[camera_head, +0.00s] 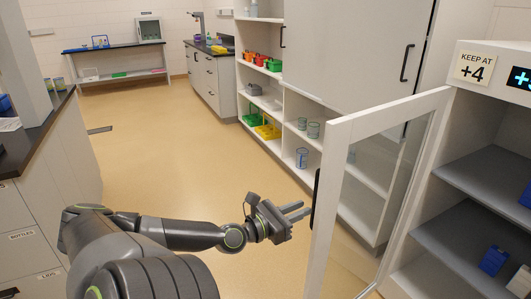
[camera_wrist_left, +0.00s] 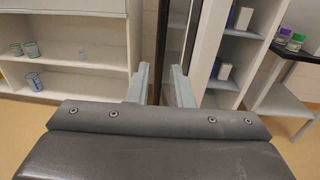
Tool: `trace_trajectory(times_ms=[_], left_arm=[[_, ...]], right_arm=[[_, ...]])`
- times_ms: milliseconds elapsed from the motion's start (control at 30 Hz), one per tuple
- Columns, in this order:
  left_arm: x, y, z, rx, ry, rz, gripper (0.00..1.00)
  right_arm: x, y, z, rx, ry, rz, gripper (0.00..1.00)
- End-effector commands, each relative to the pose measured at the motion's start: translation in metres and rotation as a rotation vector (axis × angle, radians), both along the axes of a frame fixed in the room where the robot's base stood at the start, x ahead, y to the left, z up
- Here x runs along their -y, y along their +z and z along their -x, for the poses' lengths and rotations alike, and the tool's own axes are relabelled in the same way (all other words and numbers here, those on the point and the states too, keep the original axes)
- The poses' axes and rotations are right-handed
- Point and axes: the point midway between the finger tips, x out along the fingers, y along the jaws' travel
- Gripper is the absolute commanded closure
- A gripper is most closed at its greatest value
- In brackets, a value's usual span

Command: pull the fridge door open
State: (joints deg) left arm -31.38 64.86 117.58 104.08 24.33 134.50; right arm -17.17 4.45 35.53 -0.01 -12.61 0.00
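The fridge door (camera_head: 330,205) has a white frame with a glass pane and stands swung open toward me, away from the fridge's shelves. Its black vertical handle (camera_head: 316,198) is on the free edge's side. My left gripper (camera_head: 303,210) is just left of the handle with its fingers pointing at it. In the left wrist view the two fingers (camera_wrist_left: 160,85) are apart, with the door's edge and dark handle strip (camera_wrist_left: 162,40) beyond and between them. I see no finger touching the handle. My right gripper is in neither view.
The fridge body (camera_head: 465,135) with grey shelves and blue boxes (camera_head: 493,261) is at right, under a "KEEP AT +4" sign (camera_head: 474,68). An open shelf unit with beakers (camera_head: 302,157) stands behind the door. A counter (camera_head: 60,150) is at left. The floor between is clear.

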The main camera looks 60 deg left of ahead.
Motion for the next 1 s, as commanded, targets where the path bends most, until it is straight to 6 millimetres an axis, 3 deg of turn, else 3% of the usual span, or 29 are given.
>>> trace_trajectory(times_ms=[600, 1000], left_arm=[[0.0, 0.001, 0.087, -0.001, -0.002, 0.0, 0.8], [0.001, 0.001, 0.1, 0.002, -0.004, 0.002, 0.8]], right_arm=[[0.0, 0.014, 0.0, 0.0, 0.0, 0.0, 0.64], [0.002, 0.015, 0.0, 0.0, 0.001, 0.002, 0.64]])
